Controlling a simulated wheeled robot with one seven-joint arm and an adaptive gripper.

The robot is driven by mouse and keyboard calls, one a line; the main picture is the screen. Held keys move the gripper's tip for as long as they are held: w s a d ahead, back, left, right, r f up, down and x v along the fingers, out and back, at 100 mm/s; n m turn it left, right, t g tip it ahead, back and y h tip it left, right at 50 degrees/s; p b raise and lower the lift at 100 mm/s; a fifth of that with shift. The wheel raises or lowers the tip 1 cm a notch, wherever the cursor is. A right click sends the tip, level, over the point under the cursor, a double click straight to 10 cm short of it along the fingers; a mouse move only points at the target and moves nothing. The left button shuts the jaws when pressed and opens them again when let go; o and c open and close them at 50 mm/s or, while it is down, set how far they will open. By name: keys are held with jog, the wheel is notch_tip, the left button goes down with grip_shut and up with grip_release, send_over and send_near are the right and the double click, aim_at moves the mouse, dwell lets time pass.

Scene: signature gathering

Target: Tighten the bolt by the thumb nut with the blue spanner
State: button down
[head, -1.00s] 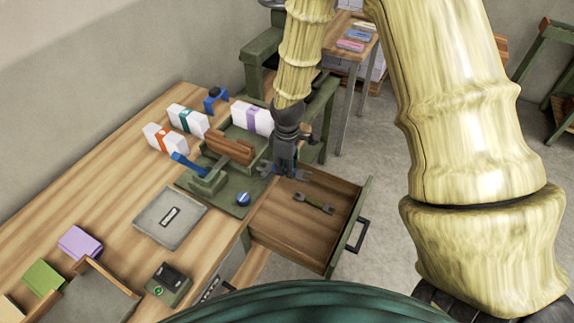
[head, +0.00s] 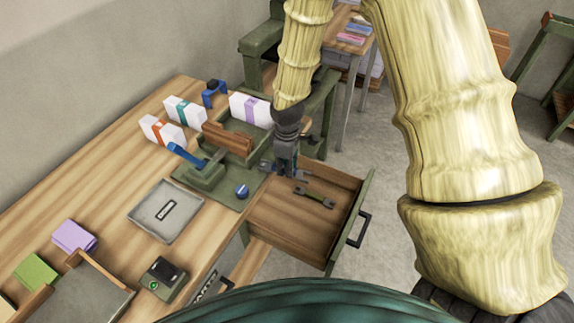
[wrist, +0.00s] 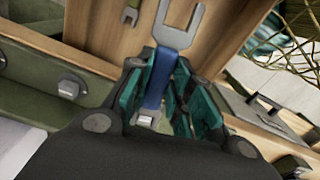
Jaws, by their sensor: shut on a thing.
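My gripper (head: 284,172) is shut on the blue spanner and points down over the open drawer's edge nearest the green fixture. In the wrist view the spanner's blue handle (wrist: 157,78) is between the finger pads, with its grey open jaw (wrist: 180,22) sticking out beyond them. The blue round knob (head: 242,191), seemingly the thumb nut, is on the green fixture plate (head: 222,199), left of and nearer than my gripper. In the wrist view a grey bolt head (wrist: 70,88) sits on a green surface left of the fingers; I cannot tell whether it is the bolt by the thumb nut.
A second, green spanner (head: 315,197) lies in the open drawer (head: 290,222). A blue-handled lever (head: 186,154) and a brown wooden block (head: 228,139) stand on the fixture. A grey tray (head: 166,211) lies on the bench, with white boxes (head: 250,109) behind the fixture.

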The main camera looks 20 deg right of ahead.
jog(key=shift+s+a+r+m, duration=0.1)
jog(key=shift+s+a+m, duration=0.3)
jog(key=shift+m, duration=0.5)
jog(key=shift+w+p, duration=0.1)
jog(key=shift+p, duration=0.2)
jog(key=shift+w+d+n, duration=0.15)
jog(key=shift+w+n, duration=0.05)
jog(key=shift+n, duration=0.2)
jog(key=shift+w+d+n+p, duration=0.2)
jog(key=shift+n+p, duration=0.1)
jog(key=shift+p, duration=0.15)
jog(key=shift+r, duration=0.2)
jog(key=shift+a+r+p, duration=0.15)
jog(key=shift+r+p, duration=0.5)
jog(key=shift+r, duration=0.1)
jog(key=shift+r+p, duration=1)
jog(key=shift+r, duration=0.3)
jog(key=shift+s, duration=0.1)
